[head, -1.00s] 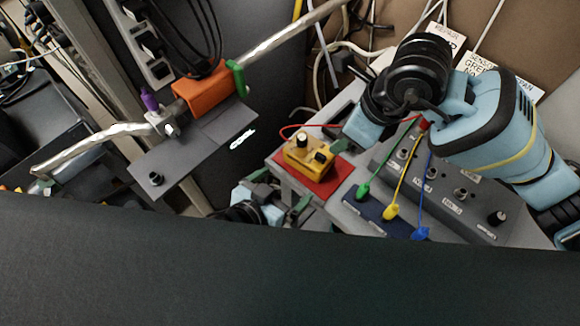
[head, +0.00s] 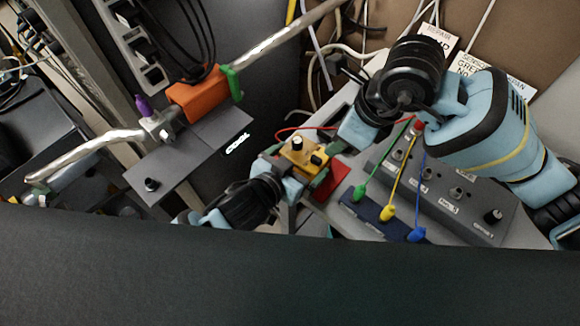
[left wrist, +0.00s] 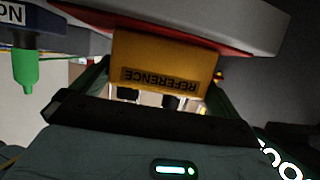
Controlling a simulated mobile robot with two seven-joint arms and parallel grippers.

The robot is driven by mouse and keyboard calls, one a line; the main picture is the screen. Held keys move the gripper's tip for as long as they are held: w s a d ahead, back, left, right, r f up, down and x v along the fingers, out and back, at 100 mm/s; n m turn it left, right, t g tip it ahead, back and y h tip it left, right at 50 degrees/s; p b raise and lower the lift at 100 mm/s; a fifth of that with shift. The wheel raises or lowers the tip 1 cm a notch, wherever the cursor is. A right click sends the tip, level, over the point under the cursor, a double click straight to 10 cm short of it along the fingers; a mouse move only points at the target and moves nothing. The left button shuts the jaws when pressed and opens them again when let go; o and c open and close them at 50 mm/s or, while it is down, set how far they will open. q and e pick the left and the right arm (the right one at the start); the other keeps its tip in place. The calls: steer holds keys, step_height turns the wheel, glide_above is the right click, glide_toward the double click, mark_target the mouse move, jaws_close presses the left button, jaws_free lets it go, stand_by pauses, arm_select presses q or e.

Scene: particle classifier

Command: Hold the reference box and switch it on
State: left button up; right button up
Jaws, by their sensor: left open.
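The yellow reference box (head: 301,152) sits at the red mat, with a dark knob and a dark switch on top. In the left wrist view the box (left wrist: 165,60) shows its upside-down REFERENCE label. My left gripper (head: 296,165) is open, its green fingers on either side of the box. Whether they touch it I cannot tell. My right gripper (head: 342,142) is just beyond the box, at its upper right; its jaws are too hidden to read.
The red mat (head: 332,183) lies on a grey bench edge. Green, yellow and blue leads plug into a dark blue block (head: 372,207) beside a grey knob panel (head: 455,204). An orange block (head: 194,99) and a grey plate (head: 160,172) are at left.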

arm_select(q)
steer(key=shift+x, duration=1.35)
steer(key=c, duration=1.1)
